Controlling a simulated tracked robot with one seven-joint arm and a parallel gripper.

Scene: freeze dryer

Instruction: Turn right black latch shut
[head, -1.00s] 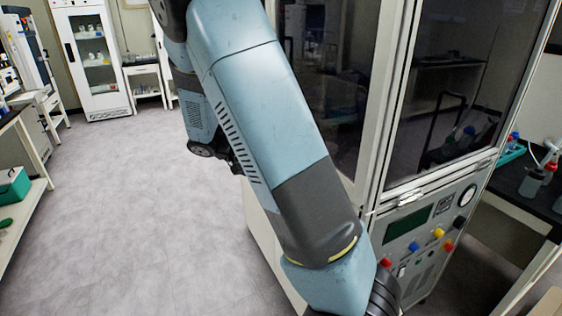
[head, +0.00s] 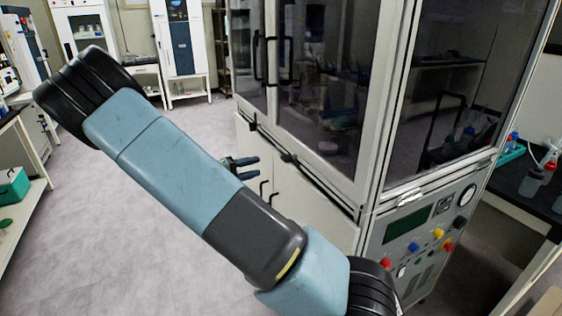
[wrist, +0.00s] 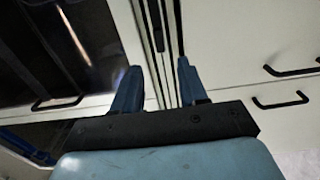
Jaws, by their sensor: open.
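The freeze dryer's front has a black rail below its glass doors. A small black latch piece (head: 288,157) sits on that rail at the right, with another black piece (head: 252,124) further left. I cannot tell whether either is turned. My gripper (head: 256,168) is open and empty, its dark fingers toward the dryer's front, below and left of the right latch piece. In the wrist view the two blue fingers (wrist: 157,80) stand apart, facing the seam between glass door and lower cabinet. A dark bar (wrist: 158,25) runs along that seam; the latch itself is not clear there.
Glass doors with black handles (head: 287,62) are above the rail; white lower cabinet doors with black handles (head: 268,190) are below. A control panel (head: 420,235) with knobs is on the dryer's right side, near my arm. Grey floor (head: 110,220) is open to the left.

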